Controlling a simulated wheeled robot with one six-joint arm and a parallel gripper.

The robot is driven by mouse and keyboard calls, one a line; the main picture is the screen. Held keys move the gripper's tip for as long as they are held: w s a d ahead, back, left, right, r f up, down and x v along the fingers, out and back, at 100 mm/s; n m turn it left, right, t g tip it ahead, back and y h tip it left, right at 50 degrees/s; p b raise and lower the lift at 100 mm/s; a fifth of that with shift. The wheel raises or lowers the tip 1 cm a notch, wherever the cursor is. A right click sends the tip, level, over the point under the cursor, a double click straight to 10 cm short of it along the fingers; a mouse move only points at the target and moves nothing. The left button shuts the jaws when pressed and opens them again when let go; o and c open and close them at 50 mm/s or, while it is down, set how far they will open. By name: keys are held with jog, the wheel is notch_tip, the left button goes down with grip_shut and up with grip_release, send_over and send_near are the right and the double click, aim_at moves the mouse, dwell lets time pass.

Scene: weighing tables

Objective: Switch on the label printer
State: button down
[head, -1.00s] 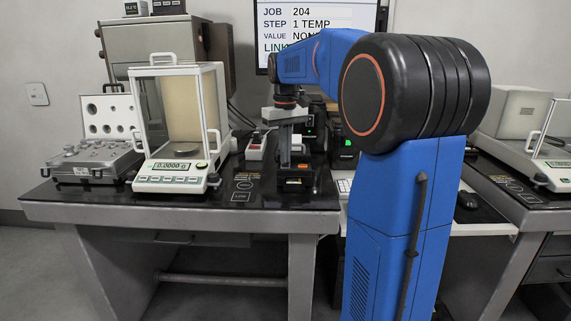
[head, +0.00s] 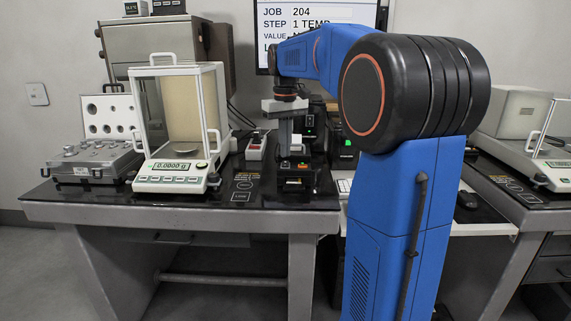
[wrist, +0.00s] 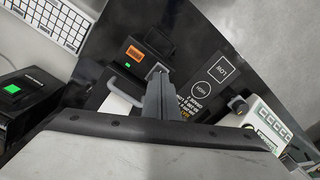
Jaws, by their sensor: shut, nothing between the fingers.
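A small black device with a lit orange display (head: 302,166) and a white part on top stands near the front right of the left table; I take it to be the label printer. Its orange display (wrist: 134,53) also shows in the wrist view.
A glass-sided balance (head: 168,180) reading zero stands to the left, beside a weight case (head: 92,160). Printed pads (wrist: 209,79) lie on the black tabletop.

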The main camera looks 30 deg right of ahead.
aim_at(285, 165)
jog(key=shift+r, duration=2.15)
jog(key=s+a+f+t, duration=0.1)
jog(key=s+a+f, duration=0.2)
jog(key=s+a, duration=0.35)
jog(key=s+a+f+t, duration=0.1)
jog(key=s+a+f, duration=0.3)
jog(key=s, duration=0.5)
jog(key=s+a+f+t, duration=0.1)
jog(key=s+a+f, duration=0.1)
jog(key=s+f, duration=0.5)
jog(key=s+a+f+t, duration=0.1)
jog(key=s+a+f, duration=0.2)
jog(key=s+f, duration=0.4)
jog(key=shift+s+a+f+n+t, duration=0.15)
jog(key=shift+s+f+n+t, duration=0.1)
jog(key=shift+s+n+t, duration=0.15)
